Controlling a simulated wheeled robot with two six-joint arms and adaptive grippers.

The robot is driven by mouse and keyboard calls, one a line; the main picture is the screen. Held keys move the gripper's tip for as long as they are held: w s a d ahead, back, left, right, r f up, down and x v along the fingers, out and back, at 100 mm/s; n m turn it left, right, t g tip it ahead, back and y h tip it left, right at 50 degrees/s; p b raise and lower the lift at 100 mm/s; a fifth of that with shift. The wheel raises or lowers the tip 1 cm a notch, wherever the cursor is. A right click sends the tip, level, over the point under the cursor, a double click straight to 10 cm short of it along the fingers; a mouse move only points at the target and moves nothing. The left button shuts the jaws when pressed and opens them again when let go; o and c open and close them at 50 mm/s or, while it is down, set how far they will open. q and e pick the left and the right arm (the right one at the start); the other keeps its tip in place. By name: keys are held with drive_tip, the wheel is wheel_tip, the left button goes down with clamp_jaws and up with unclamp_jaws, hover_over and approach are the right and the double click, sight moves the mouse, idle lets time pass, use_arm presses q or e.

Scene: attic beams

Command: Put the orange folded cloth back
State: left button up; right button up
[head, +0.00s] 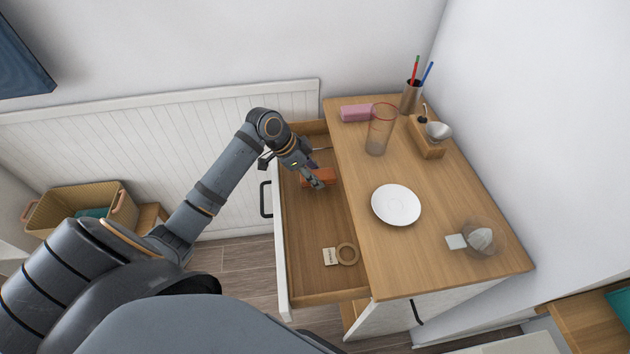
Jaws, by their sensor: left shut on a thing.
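The orange folded cloth (325,178) is in the head view, in the back part of the open drawer (318,222). My left gripper (316,182) reaches over the drawer's front from the left and is shut on the cloth. The fingers hide part of the cloth, and I cannot tell whether it touches the drawer's floor. My right gripper does not show.
A tape ring (347,254) and a small card (330,257) lie near the drawer's front end. A basket (75,207) stands at left.

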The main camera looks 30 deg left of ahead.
use_arm(q)
drive_tip(key=shift+f, duration=1.6)
drive_tip(key=shift+f, duration=0.1)
drive_tip(key=o, duration=1)
drive_tip(key=shift+p+v, duration=0.6)
drive_tip(key=shift+v, duration=5.5)
drive_tip(key=shift+w+d, duration=0.1)
